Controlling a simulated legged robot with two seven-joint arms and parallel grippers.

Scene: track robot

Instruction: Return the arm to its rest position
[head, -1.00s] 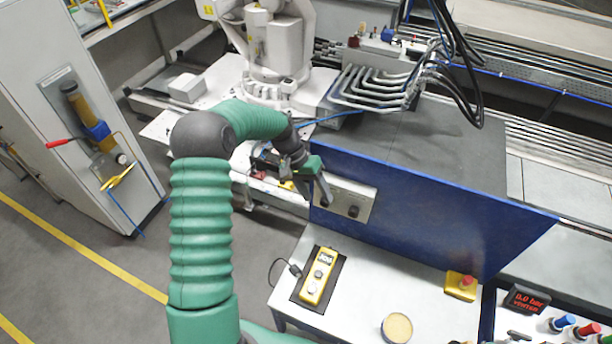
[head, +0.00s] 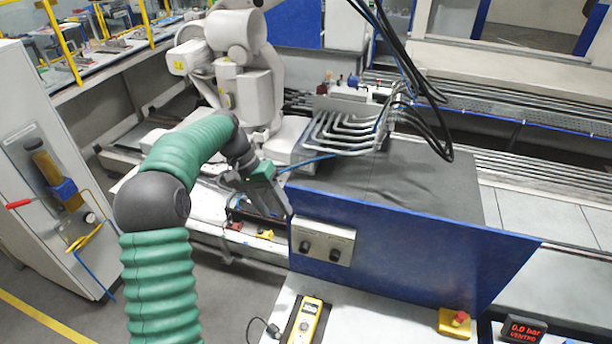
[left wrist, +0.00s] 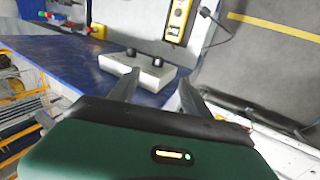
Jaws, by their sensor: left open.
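My left arm (head: 165,215) comes up from the bottom left in its green ribbed sleeve and bends over to the right. My left gripper (head: 284,208) is at the left edge of the blue panel, near the grey knob box (head: 322,242). In the left wrist view its two dark fingers (left wrist: 158,92) are spread apart with nothing between them. The knob box (left wrist: 150,74) with two black knobs shows beyond the fingers. My right gripper is in neither view.
The blue panel (head: 420,255) stands right of my gripper. A yellow pendant (head: 306,322) and a red-knobbed yellow box (head: 455,323) sit on the white table. A white robot arm (head: 245,75) stands behind. A grey cabinet (head: 60,190) is at left.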

